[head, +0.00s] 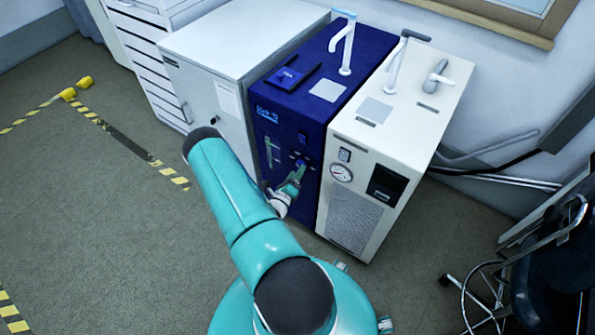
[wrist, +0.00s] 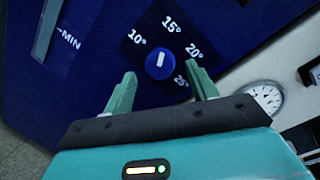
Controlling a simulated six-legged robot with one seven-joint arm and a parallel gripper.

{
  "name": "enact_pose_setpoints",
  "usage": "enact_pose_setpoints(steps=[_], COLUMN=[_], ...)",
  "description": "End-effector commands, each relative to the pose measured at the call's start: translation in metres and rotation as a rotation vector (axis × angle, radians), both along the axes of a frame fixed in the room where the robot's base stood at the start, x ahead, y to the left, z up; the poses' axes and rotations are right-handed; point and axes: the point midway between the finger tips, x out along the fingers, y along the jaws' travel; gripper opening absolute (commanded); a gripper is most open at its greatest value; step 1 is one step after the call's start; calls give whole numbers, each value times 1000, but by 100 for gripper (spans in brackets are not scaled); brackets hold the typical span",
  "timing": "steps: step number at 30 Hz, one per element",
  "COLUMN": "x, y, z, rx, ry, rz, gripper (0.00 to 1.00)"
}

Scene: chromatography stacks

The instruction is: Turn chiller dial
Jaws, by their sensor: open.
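The chiller dial (wrist: 159,66) is a round blue knob with a white pointer line on the dark blue front of the chiller (head: 304,116). White marks 10°, 15°, 20° and 25° curve around it; the pointer line points up toward the 15° side. My gripper (wrist: 163,85) is open in the wrist view, its two green fingers apart, one to the lower left and one to the right of the dial. I cannot tell whether either touches it. In the head view my gripper (head: 298,172) is small at the chiller's front, and the dial is largely hidden there.
A white unit with a gauge (head: 342,172) stands right against the chiller. A white cabinet (head: 215,75) stands to the left. A slot marked MIN (wrist: 46,30) is left of the dial. A dark chair (head: 555,250) is at far right.

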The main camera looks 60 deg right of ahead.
Motion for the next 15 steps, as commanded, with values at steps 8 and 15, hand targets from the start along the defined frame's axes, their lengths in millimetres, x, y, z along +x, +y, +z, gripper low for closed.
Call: enact_pose_setpoints(steps=[8,15], x=[0,0], y=[-19,-19], z=[0,0], rx=[1,1], ry=[1,1], rz=[1,1], gripper=[58,50])
